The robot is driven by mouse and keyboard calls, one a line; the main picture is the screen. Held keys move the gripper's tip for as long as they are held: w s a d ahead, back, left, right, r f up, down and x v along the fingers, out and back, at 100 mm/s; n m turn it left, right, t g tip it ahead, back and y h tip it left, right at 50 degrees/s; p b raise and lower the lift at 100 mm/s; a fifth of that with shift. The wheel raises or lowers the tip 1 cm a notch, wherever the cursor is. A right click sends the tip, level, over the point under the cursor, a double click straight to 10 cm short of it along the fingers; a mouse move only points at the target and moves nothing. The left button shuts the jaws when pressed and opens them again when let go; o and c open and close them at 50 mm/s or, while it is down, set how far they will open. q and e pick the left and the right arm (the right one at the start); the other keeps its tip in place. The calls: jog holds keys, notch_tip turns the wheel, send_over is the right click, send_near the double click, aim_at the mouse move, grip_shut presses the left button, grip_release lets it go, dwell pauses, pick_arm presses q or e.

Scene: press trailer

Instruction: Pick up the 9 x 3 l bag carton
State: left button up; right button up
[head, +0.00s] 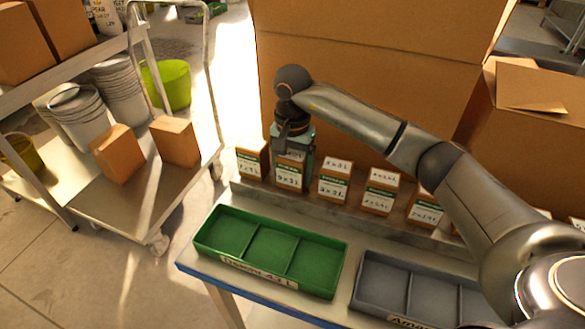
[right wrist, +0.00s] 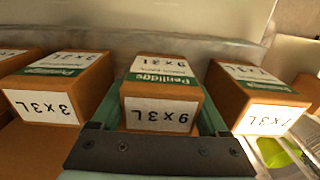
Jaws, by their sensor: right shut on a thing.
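The 9 x 3 L carton (head: 289,178) is a small brown box with a white and green label, second from the left in a row on the raised ledge behind the trays. My right gripper (head: 292,150) reaches down over it and is shut on it. In the right wrist view the carton (right wrist: 160,97) sits between the two greenish fingers of the gripper (right wrist: 160,125), its 9 x 3 L label readable upside down. It looks level with its neighbours; I cannot tell if it is clear of the ledge. My left gripper is not in view.
The 3 x 3 L carton (head: 334,181) and another carton (head: 250,160) stand close on either side. More cartons continue right. A green divided tray (head: 330,258) and a grey divided tray (head: 362,290) are empty in front. A trolley (head: 150,200) stands left; large cardboard boxes are behind.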

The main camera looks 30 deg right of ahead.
jog(key=c, duration=0.8)
jog(key=shift+r, duration=0.1)
